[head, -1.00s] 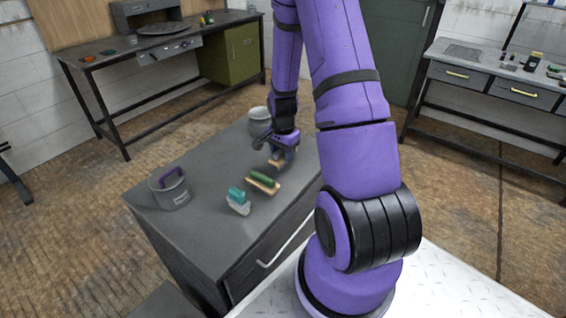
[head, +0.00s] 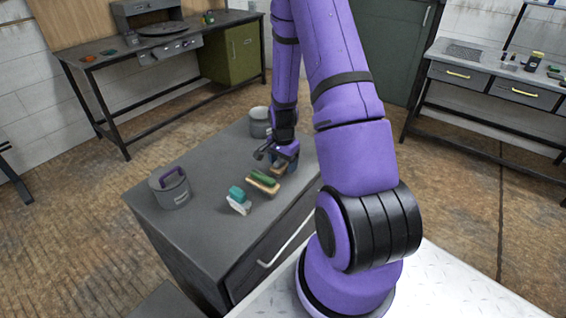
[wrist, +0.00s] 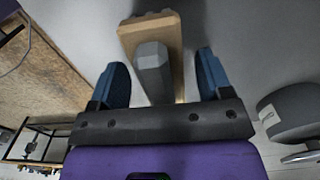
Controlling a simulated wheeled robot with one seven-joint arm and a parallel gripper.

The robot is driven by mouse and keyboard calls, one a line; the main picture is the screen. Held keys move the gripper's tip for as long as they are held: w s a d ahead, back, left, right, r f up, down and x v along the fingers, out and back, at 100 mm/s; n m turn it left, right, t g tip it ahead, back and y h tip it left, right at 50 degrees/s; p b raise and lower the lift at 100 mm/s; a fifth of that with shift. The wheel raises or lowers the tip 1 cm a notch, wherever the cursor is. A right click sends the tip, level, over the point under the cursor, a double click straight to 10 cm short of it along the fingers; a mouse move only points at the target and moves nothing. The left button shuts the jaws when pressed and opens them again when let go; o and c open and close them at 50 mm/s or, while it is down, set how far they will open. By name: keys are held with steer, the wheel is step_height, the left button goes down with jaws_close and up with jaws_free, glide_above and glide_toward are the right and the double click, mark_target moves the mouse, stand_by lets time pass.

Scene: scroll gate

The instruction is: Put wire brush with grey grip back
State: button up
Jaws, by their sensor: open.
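The wire brush with the grey grip (wrist: 152,68) lies on the grey cabinet top, its wooden block up and its grip towards my gripper in the wrist view. In the head view only part of its wooden block (head: 277,169) shows beneath my gripper (head: 280,160). My gripper (wrist: 161,75) is open, with one blue finger on each side of the grey grip. Gaps show between the fingers and the grip. The brush's underside is mostly hidden.
A brush with a green grip (head: 264,177) and one with a teal grip (head: 237,194) lie nearby on the cabinet top (head: 200,225). Another grey pot (head: 259,122) stands behind my gripper.

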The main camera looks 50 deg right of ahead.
step_height(320, 180, up, 12)
steer(key=shift+f, duration=0.1)
steer(key=s+a+r+n+t, duration=0.15)
steer(key=a+r+n, duration=0.25)
steer(key=a+r, duration=0.45)
steer(key=s+a+r+n+t, duration=0.15)
steer(key=a+r+n, duration=0.3)
steer(key=r, duration=0.75)
steer(key=s+a+r+n+t, duration=0.1)
steer(key=s+a+r+n, duration=0.3)
steer(key=s, duration=0.3)
steer(key=s+a+r+n+t, duration=0.1)
steer(key=s+a+r+n, duration=0.3)
steer(key=s, duration=0.4)
steer(key=shift+s+a+r, duration=0.15)
steer(key=shift+a+r, duration=0.45)
steer(key=shift+r, duration=0.25)
